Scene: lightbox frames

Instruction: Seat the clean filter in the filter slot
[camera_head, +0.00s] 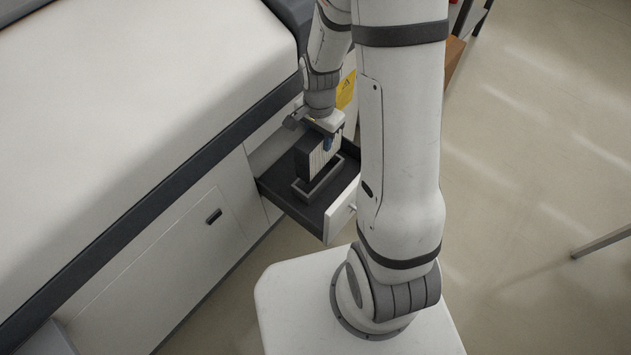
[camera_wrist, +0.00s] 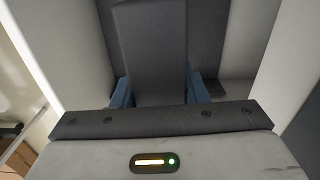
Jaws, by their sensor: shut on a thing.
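The clean filter (camera_head: 318,158), a block with pale pleats and a dark frame, stands upright in the head view. My gripper (camera_head: 326,138) is shut on its upper part from above. In the wrist view the filter's dark grey side (camera_wrist: 150,50) lies between the blue fingertips of my gripper (camera_wrist: 160,92). The filter slot (camera_head: 318,194) is a raised grey rectangular rim on the floor of an open drawer. The filter's lower end is at or just above this rim; I cannot tell whether it is inside. The far part of the slot is hidden behind the filter.
The dark drawer (camera_head: 309,214) with a white front (camera_head: 340,214) is pulled out of a white cabinet (camera_head: 165,265). The cabinet's large pale top (camera_head: 130,90) fills the left. My own arm column hides the drawer's right side. Open floor (camera_head: 540,200) lies to the right.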

